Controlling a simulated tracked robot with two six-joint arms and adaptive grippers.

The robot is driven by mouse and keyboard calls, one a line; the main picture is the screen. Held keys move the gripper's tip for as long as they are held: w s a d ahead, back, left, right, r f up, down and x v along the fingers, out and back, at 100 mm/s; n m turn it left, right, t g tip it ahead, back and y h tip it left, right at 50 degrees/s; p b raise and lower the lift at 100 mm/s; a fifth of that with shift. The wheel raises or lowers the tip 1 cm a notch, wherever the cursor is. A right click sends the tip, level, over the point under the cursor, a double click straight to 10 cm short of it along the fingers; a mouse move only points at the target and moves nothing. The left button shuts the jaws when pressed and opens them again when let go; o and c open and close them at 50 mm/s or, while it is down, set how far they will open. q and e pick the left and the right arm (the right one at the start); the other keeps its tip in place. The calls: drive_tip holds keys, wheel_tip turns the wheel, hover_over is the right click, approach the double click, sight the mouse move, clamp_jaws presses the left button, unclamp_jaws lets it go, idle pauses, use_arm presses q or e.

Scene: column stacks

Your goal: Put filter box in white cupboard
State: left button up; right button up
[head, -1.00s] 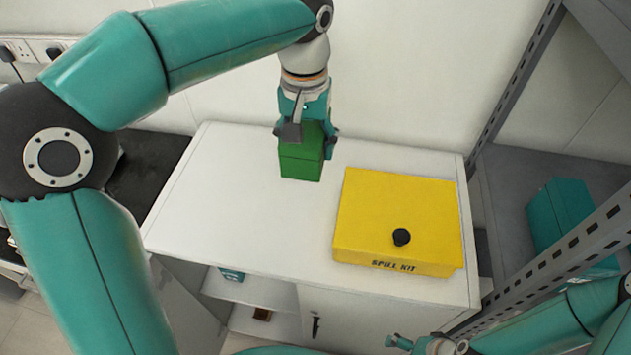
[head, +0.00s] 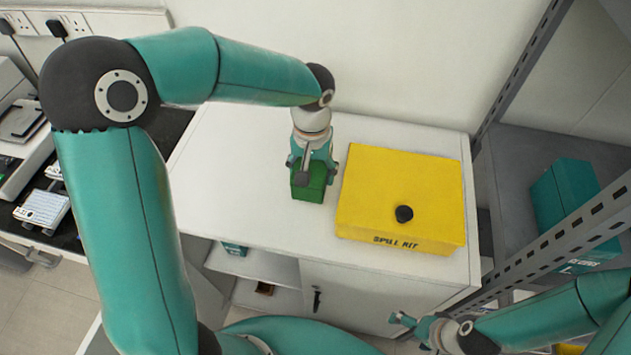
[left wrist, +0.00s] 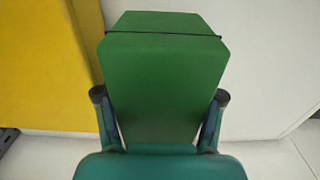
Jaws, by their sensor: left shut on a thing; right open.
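My left gripper (head: 312,168) is shut on a plain green box (head: 309,190) at the white cupboard (head: 225,170), just left of the yellow spill kit box. The green box also fills the middle of the left wrist view (left wrist: 165,80), between both fingers, with a dark line across its far end. No label shows on it, so I cannot tell whether it is the filter box. I cannot tell whether it touches the cupboard top. The cupboard has open shelves (head: 255,268) at its front left and a shut door (head: 350,300) at right. My right gripper (head: 398,320) is open and empty before the cupboard's right side.
The yellow spill kit box (head: 400,190) covers the right of the cupboard top. The top's left part is clear. A small teal box (head: 234,249) and a brown item (head: 265,289) are on the open shelves. A grey rack holding a teal box (head: 575,205) stands at right.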

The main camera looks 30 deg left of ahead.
use_arm(q)
drive_tip(key=shift+f, duration=2)
drive_tip(key=o, duration=1)
drive_tip(key=shift+c, duration=0.2)
